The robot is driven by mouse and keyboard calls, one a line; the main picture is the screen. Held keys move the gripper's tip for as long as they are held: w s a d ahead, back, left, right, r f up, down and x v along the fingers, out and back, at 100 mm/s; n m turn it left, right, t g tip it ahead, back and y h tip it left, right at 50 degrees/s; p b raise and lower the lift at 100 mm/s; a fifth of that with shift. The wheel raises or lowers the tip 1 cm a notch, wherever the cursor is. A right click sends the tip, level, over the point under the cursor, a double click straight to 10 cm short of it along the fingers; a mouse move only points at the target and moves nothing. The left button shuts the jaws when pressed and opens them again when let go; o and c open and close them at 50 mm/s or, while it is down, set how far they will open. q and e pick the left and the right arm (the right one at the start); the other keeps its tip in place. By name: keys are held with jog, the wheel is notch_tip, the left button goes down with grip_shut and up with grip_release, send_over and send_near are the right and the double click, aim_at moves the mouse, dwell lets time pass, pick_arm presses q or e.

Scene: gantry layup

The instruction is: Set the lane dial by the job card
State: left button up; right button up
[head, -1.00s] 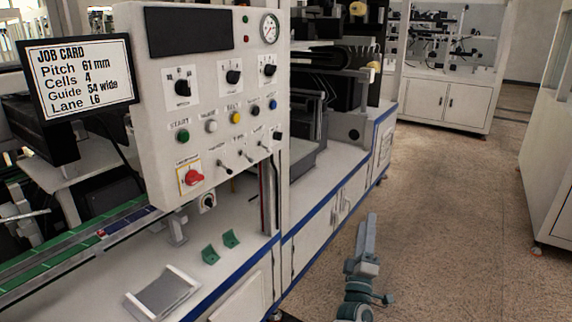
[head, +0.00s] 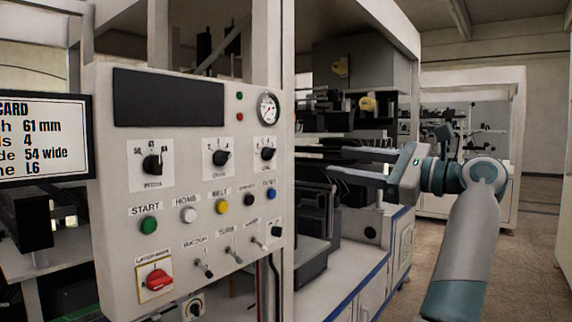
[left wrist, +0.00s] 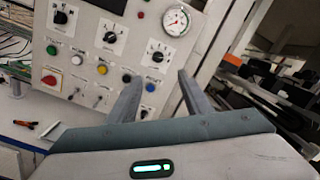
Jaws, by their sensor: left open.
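The job card (head: 45,138) is a black-framed screen at the left edge of the head view, partly cut off; its lane line reads L6. The white control panel (head: 100,200) carries three black dials: a left dial (head: 152,165), a middle dial (head: 221,157) and a right dial (head: 268,153). The left one seems labelled pitch; the other labels are too small to read. My left gripper (head: 310,160) is open and empty, fingers toward the panel, right of the right dial. In the left wrist view, the right dial (left wrist: 157,57) shows just above and between the fingertips (left wrist: 160,76).
A round gauge (head: 268,108) sits above the right dial. Coloured push buttons, toggle switches and a red rotary switch (head: 158,279) are below the dials. A machine bay (head: 320,200) with dark parts lies behind my left gripper. The floor at the right is open.

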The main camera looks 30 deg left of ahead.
aim_at(273, 154)
pick_arm(q)
jog(key=shift+s+d+r+n+h, duration=0.25)
jog(key=shift+r+n+h, duration=0.15)
jog(key=shift+r+n, duration=0.1)
pick_arm(e)
jog(key=shift+w+a+r, duration=0.1)
jog(key=shift+w+r, duration=0.1)
jog(key=shift+r, duration=0.15)
pick_arm(q)
jog(key=shift+a, duration=0.1)
jog(key=a, duration=0.5)
jog(key=w+a, duration=0.1)
jog(key=a, duration=1.1)
jog(key=shift+w+a, duration=0.15)
jog(key=c, duration=1.1)
jog(key=shift+o, duration=0.2)
